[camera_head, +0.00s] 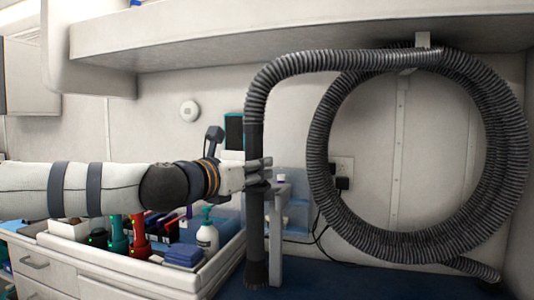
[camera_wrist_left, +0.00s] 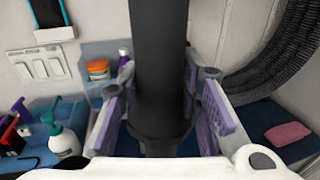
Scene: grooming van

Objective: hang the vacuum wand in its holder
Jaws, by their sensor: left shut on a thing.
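The vacuum wand (camera_head: 256,235) is a dark upright tube, joined at its top to a grey ribbed hose (camera_head: 340,62). My left gripper (camera_head: 260,172) comes in from the left and is shut on the wand's upper part. In the left wrist view the wand (camera_wrist_left: 158,60) runs between the purple-padded fingers of my gripper (camera_wrist_left: 162,115). A light grey upright post (camera_head: 277,240), which looks like the holder, stands close behind and right of the wand. I cannot tell whether the wand touches it or sits in it. My right gripper is not in view.
The hose coil hangs from a white bracket (camera_head: 422,40) under an overhead shelf (camera_head: 290,42). A white tray (camera_head: 205,280) with bottles, including a pump bottle (camera_head: 207,237), lies below my left arm. A pink cloth (camera_wrist_left: 288,134) lies on the blue surface at right.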

